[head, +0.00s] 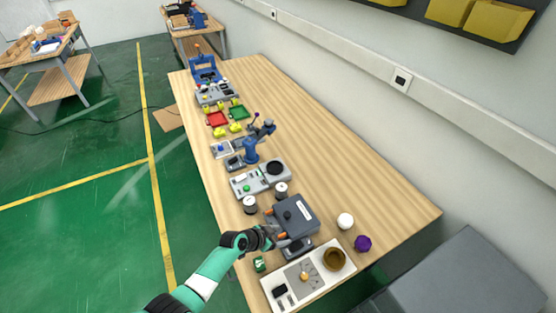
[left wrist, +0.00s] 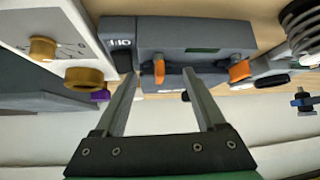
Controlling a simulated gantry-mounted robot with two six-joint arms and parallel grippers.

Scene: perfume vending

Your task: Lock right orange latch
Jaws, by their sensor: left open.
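A dark grey box (head: 295,212) stands on the near part of the table, with two orange latches on its left side. The nearer latch (head: 281,237), which I take to be the right one, is beside my left gripper (head: 268,238). In the left wrist view this latch (left wrist: 159,72) shows between the tips of my open left gripper (left wrist: 162,76); contact cannot be told. The other orange latch (left wrist: 239,71) lies outside the fingers, to the right, and looks tilted. It also shows in the head view (head: 268,211). My right gripper is not in view.
A white panel (head: 327,259) with a brown cup (head: 334,259) lies at the near end. A white ball (head: 345,221) and a purple object (head: 362,243) are right of the box.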

